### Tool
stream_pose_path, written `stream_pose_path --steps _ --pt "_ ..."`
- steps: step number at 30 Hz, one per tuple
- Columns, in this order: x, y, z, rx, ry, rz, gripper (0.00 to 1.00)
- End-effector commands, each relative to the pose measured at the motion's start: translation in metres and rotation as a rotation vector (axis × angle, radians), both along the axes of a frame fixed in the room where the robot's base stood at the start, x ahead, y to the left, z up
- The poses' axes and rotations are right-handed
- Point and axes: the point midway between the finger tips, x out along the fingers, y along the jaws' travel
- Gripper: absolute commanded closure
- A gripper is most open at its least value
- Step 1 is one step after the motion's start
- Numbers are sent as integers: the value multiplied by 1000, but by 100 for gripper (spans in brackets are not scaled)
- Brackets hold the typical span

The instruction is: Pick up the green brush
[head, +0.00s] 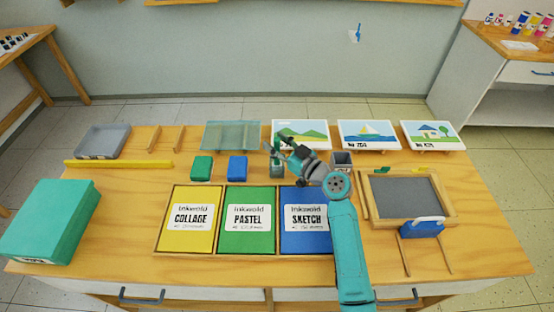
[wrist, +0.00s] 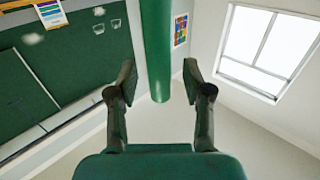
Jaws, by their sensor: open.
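A green cylindrical shaft, which looks like the green brush (wrist: 158,50), stands between the two fingers of my gripper (wrist: 158,92) in the wrist view. The fingers are open, with a gap on each side of it. In the head view my gripper (head: 279,150) is low over the back middle of the table, at a small dark greenish container (head: 277,171). The gripper hides most of the brush there, and its lower end cannot be made out.
A grey cup (head: 342,161) stands just right of my gripper. Picture cards (head: 370,134) line the table's back edge. Green (head: 202,168) and blue (head: 237,167) blocks lie to the left. Yellow, green and blue labelled pads (head: 248,252) lie in front. A framed grey slate (head: 405,190) lies right.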

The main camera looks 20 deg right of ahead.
Motion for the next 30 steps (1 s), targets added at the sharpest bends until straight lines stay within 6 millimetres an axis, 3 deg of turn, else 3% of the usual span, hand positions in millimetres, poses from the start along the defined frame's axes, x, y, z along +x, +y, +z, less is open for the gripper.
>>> stream_pose_path --steps 2,6,8,20,30 --pt "0 0 0 0 0 0 55" --pt "0 0 0 0 0 0 90" --pt "0 0 0 0 0 0 100" --pt "0 0 3 0 -1 0 100" --pt "0 0 40 -1 -5 0 100"
